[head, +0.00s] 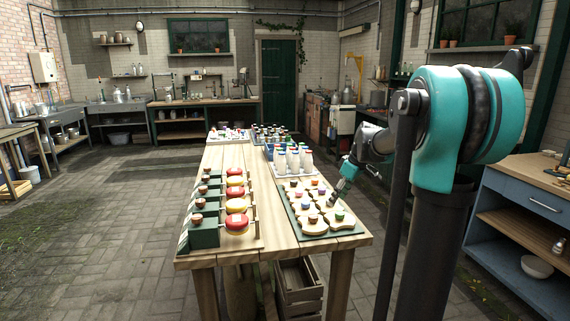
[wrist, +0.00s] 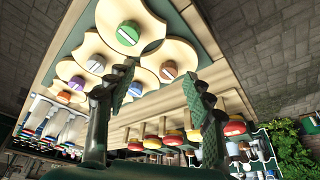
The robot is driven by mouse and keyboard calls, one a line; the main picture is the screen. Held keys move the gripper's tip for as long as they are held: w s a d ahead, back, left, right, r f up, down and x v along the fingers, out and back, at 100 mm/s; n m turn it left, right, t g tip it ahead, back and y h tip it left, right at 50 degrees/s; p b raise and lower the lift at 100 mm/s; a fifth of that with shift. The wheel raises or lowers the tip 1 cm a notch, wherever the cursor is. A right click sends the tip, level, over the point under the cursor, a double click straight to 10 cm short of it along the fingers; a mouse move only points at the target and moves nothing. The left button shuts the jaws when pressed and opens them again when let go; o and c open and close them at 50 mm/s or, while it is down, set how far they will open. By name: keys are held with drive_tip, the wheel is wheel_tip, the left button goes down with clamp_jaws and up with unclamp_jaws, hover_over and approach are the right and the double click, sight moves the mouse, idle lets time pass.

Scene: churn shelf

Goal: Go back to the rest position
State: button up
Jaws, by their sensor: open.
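My gripper (head: 338,184) is over the right edge of the wooden table (head: 224,160) in the head view, beside a green board (head: 331,238) of cream rounded pieces with coloured knobs. In the wrist view my gripper (wrist: 160,92) has its two green-padded fingers apart, with nothing between them. A green knob (wrist: 128,34) and an orange-red knob (wrist: 168,70) show beyond the fingers on the cream pieces. I cannot tell the exact height of the fingers above the board.
A green rack with red and yellow round pieces (head: 236,204) stands at the table's left. White bottles (head: 293,162) and a blue crate (head: 270,152) stand farther back. A blue cabinet (head: 520,215) is at the right. The floor left of the table is clear.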

drive_tip(key=s+f+m+h, duration=0.1)
drive_tip(key=s+f+m, duration=0.2)
drive_tip(key=s+f, duration=0.3)
drive_tip(key=s+f+m+t+h, duration=0.1)
drive_tip(key=s+f+m, duration=0.2)
drive_tip(key=s, duration=1)
drive_tip(key=s+f+m+h, duration=0.1)
drive_tip(key=s+f+m, duration=0.2)
drive_tip(key=s+f, duration=0.5)
drive_tip(key=shift+s+d+f+m+t, duration=0.15)
drive_tip(key=shift+s+f+m+t, duration=0.2)
drive_tip(key=shift+s, duration=0.65)
